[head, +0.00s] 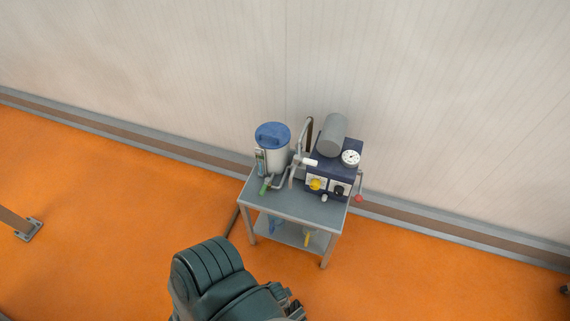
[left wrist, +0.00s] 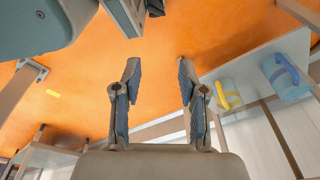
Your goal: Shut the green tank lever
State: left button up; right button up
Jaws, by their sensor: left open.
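The green lever (head: 264,188) is small and sits low at the front of the white tank (head: 272,155) with a blue lid, on a grey cart (head: 300,206). It points down toward the cart's front left edge; whether it is open or shut is too small to tell. My left gripper (left wrist: 159,85) is open and empty in the left wrist view, its two fingers spread over orange floor. I cannot make out the lever in that view. A dark teal part of my arm shows at the bottom of the head view, apart from the lever. My right gripper is not identifiable.
A dark blue machine (head: 334,165) with a grey cylinder (head: 333,135), white gauge (head: 351,158) and red-tipped lever (head: 359,198) stands right of the tank. Yellow (left wrist: 228,95) and blue (left wrist: 285,75) items sit on a shelf. Open orange floor lies left of the cart; a wall stands behind.

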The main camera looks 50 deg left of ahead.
aim_at(267, 180)
jog(key=u, duration=1.9)
